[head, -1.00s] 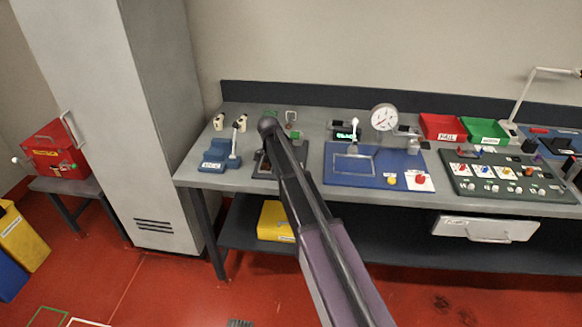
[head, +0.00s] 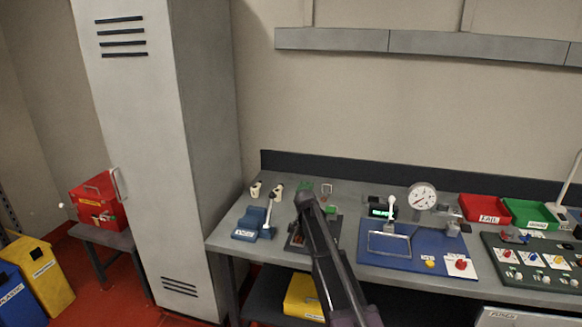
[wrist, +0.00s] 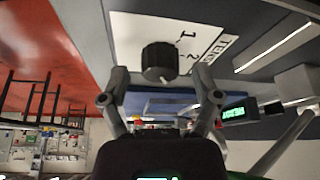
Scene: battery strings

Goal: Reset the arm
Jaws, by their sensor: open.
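My arm (head: 330,262) rises from the bottom of the head view, and its dark upper end lies across the left part of the bench. My gripper is hidden in the head view. In the wrist view my gripper (wrist: 161,92) is open, its two fingers spread wide with nothing held between them. A black knob (wrist: 158,62) on a white label plate (wrist: 130,32) marked 1 and 2 shows just beyond the fingertips. I cannot tell whether the fingers touch the plate.
The grey bench (head: 225,237) holds a blue device (head: 252,222), a blue mat (head: 385,266) below a round gauge (head: 422,196), a red bin (head: 484,209) and a green bin (head: 530,214). A tall grey locker (head: 205,120) stands left of the bench. A red box (head: 98,203) sits farther left.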

